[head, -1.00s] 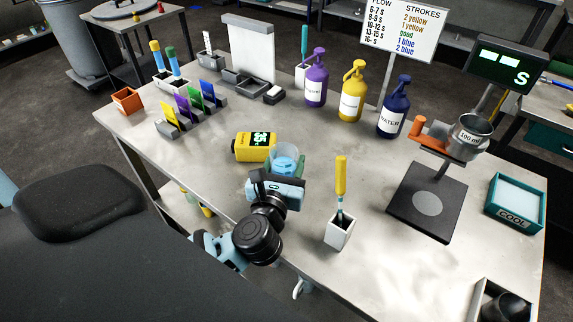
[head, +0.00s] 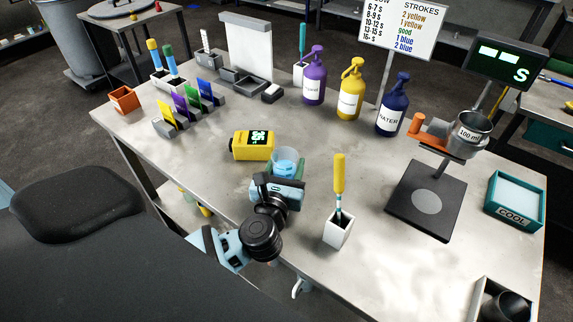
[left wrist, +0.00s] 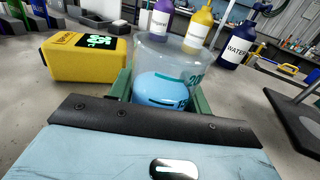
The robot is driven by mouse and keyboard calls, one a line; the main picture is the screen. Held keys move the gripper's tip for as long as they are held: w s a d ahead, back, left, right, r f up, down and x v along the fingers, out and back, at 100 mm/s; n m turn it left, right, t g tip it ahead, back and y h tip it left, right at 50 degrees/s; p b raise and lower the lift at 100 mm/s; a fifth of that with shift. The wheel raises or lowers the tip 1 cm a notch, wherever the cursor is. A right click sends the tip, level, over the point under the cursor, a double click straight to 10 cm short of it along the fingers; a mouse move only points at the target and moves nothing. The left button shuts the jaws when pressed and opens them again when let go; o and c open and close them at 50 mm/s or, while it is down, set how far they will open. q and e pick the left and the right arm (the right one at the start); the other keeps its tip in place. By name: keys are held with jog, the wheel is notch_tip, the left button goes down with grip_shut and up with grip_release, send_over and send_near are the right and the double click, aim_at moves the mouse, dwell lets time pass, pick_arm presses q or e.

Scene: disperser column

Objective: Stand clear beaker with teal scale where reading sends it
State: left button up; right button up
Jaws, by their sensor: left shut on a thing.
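The clear beaker (head: 288,157) has a teal scale and blue contents, and stands upright. It also shows in the left wrist view (left wrist: 168,75), between green finger pads. My left gripper (head: 283,172) is shut on it, low over the middle of the table; I cannot tell whether its base touches the table. A yellow meter (head: 252,145) with a lit green display lies just left of the beaker; its digits are too small to read surely. It also shows in the left wrist view (left wrist: 85,58). A teal tray marked COOL (head: 513,218) sits at the right edge. My right gripper is not in view.
A white holder (head: 338,231) with a yellow-handled tool stands right of my gripper. A black-based stand (head: 427,200) with a metal cup is farther right. Purple, yellow and blue pump bottles (head: 350,90) stand behind. An orange box (head: 124,100) is at far left.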

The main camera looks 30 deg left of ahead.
pick_arm(q)
jog(key=shift+f, duration=0.2)
jog(key=o, duration=1)
jog(key=shift+c, duration=0.2)
jog(key=shift+o, duration=0.3)
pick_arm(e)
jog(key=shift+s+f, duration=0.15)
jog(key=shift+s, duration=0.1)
pick_arm(q)
jog(key=shift+r, duration=0.1)
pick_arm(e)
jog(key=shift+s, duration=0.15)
pick_arm(q)
jog(key=shift+r, duration=0.2)
jog(key=b+v, duration=0.1)
jog(key=v, duration=1)
jog(key=shift+f, duration=0.15)
jog(key=shift+s+d+b, duration=0.15)
jog(key=shift+s+b, duration=0.15)
jog(key=shift+s, duration=0.2)
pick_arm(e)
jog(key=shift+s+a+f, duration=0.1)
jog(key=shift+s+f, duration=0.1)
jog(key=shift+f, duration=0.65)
